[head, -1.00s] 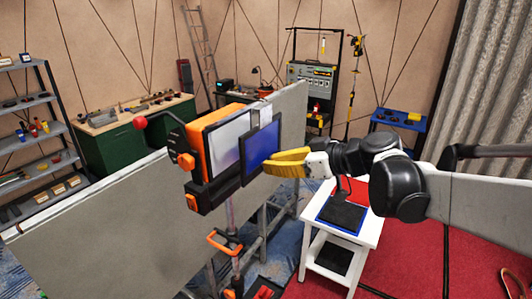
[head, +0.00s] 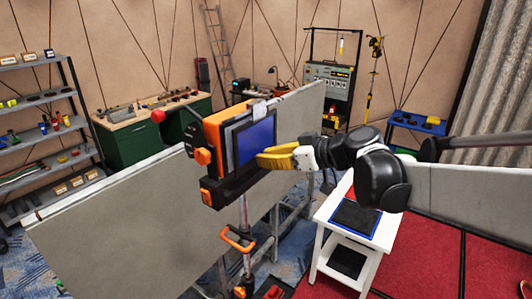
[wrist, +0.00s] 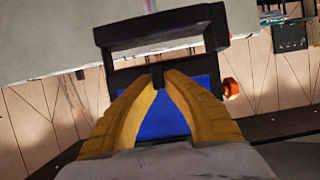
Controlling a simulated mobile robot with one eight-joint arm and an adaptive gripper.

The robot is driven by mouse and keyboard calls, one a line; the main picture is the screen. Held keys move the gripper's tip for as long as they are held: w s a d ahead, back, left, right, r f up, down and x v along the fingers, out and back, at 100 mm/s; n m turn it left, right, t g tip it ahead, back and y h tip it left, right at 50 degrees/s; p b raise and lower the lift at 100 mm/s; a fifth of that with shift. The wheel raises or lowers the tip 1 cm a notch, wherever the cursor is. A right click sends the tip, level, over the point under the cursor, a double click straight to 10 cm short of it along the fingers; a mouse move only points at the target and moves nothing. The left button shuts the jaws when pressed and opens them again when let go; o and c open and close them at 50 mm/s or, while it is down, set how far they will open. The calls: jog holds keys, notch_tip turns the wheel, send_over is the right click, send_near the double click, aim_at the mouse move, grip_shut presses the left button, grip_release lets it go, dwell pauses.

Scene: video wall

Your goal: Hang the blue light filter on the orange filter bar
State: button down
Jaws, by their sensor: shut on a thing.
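The blue light filter (head: 255,142) is a blue panel in a dark frame, with a pale tab at its top. In the wrist view my gripper (wrist: 168,75) closes on a dark piece of the frame, with the blue panel (wrist: 160,120) behind the fingers. I cannot tell the orange filter bar apart from the orange housing, nor whether the filter touches it.
A large grey panel (head: 130,225) stands behind the light. A white side table (head: 322,240) with a blue-edged dark mat (head: 355,218) is at the right. A stand with an orange handle (head: 238,240) is below the light. Shelves (head: 35,98) and a green bench (head: 130,146) stand at the left.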

jog(key=shift+f, duration=0.1)
jog(key=c, duration=1.5)
grip_release()
jog(key=v, duration=1.1)
jog(key=s+d+f+m+h+b, duration=0.2)
jog(key=s+f+b, duration=0.4)
jog(key=f+b, duration=0.7)
jog(key=s+d+f+m+h+b, duration=0.3)
jog(key=f+b, duration=1)
jog(key=f, duration=1.1)
jog(key=s+d+f+m+g+h+b, duration=0.1)
jog(key=s+d+f+m+h+b, duration=0.2)
jog(key=s+f+b, duration=0.7)
notch_tip(320, 180, down, 8)
jog(key=shift+s+f+m+h+b, duration=0.1)
jog(key=shift+f+m+h+b, duration=0.1)
jog(key=shift+m+h+b, duration=1.3)
jog(key=shift+n, duration=0.3)
